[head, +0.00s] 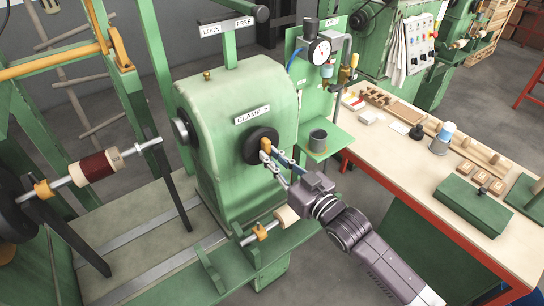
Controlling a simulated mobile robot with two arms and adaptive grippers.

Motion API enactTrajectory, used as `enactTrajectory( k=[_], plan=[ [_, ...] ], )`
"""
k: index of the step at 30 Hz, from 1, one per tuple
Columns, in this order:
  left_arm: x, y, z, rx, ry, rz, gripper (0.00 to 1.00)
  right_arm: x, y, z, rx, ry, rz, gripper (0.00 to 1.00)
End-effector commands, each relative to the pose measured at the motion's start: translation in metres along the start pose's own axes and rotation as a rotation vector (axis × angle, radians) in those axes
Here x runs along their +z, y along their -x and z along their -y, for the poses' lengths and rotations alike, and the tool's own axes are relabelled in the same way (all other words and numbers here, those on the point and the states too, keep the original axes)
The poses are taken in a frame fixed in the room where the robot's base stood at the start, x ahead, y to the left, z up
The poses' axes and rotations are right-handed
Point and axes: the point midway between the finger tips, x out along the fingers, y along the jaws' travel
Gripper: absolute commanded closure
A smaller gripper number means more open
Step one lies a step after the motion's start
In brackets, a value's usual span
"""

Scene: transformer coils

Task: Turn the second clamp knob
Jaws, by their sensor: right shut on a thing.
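A round black clamp knob (254,145) sits on the front face of the green machine housing (236,86), under a label that reads CLAMP. A small orange-tan handle stands out from the knob on its right side. My right gripper (269,150) reaches in from the lower right and is shut on this handle. Its fingers cover part of the knob's right edge. A second black round part (183,130) shows on the housing's left side. My left gripper is not in view.
A wooden bench (420,190) with blocks, a cup and a green box (473,206) stands at the right. A pressure gauge (319,51) and a small shelf with a grey cup (318,140) are close right of the knob. A shaft with a dark red coil (92,167) is at the left.

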Motion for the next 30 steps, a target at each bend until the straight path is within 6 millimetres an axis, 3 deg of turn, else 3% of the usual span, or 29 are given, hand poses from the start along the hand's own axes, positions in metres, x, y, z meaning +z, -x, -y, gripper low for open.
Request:
enactTrajectory(
  k=[1, 14, 15, 19, 30],
  plan=[
    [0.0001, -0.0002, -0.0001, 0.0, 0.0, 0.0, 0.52, 0.0069, 0.001, 0.0008, 0.0, 0.006, 0.014, 1.0],
    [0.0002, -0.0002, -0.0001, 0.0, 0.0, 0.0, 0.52, 0.0077, 0.0011, 0.0006, 0.0, 0.017, 0.016, 1.0],
    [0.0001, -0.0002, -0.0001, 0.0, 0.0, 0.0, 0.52, 0.0077, 0.0011, 0.0005, 0.0, 0.017, 0.016, 0.85],
    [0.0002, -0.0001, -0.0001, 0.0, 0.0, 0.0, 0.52, 0.0056, 0.0008, 0.0003, 0.0, 0.016, 0.011, 0.71],
    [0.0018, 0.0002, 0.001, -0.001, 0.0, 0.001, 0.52, 0.0028, 0.0053, -0.0002, 0.0, 0.015, 0.006, 0.7]
  ],
)
